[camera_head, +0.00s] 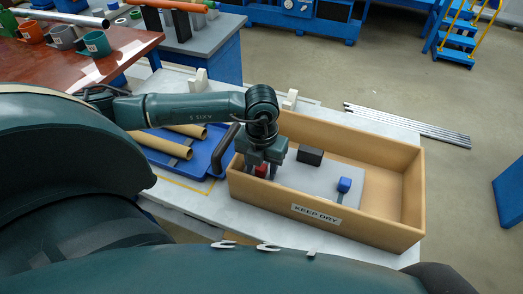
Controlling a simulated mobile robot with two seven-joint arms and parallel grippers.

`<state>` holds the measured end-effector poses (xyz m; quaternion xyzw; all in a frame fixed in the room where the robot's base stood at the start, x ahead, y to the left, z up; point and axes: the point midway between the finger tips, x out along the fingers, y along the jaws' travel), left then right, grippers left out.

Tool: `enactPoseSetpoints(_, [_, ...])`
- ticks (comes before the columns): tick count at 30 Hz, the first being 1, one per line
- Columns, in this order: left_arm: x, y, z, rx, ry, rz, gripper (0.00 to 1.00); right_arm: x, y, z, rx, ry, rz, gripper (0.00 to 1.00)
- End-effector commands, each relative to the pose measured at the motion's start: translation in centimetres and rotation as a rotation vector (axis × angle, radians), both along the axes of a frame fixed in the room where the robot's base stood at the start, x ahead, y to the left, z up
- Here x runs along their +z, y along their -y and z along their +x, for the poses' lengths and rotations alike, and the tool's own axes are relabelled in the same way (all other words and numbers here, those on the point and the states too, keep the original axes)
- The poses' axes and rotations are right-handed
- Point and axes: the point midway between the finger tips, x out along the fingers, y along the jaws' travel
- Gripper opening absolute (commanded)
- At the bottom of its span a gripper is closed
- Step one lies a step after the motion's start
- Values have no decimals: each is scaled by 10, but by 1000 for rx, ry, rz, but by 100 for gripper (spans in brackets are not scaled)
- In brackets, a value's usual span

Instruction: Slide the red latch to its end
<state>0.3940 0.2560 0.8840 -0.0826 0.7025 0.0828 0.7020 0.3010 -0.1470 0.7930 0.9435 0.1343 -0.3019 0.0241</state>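The red latch (261,171) is a small red block at the left end of a grey plate (318,183), inside a wooden box (362,226) labelled "KEEP DRY". My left gripper (262,172) points down into the left end of the box. Its two fingers stand on either side of the red latch and partly hide it. I cannot tell whether they touch it. My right gripper is not in view.
A blue-headed handle (344,184) and a black block (310,155) are also in the box. A blue tray (203,161) with tan tubes (165,145) lies to the left. The box walls surround my gripper. The box's right end is empty.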

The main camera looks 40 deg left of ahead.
Motion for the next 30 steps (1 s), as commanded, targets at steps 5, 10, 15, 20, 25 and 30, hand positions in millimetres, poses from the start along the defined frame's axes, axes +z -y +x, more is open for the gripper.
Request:
enactPoseSetpoints(5, [0,0,0,0,1,0,47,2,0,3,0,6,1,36])
enactPoseSetpoints(10, [5,0,1,0,2,-1,47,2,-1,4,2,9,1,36])
enactPoseSetpoints(15, [30,0,1,-1,7,0,47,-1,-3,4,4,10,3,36])
enactPoseSetpoints(20, [67,0,2,0,7,0,47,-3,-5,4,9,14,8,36])
enactPoseSetpoints(25, [102,0,1,0,5,0,47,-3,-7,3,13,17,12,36])
enactPoseSetpoints(30, [124,0,1,0,2,-1,47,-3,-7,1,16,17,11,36])
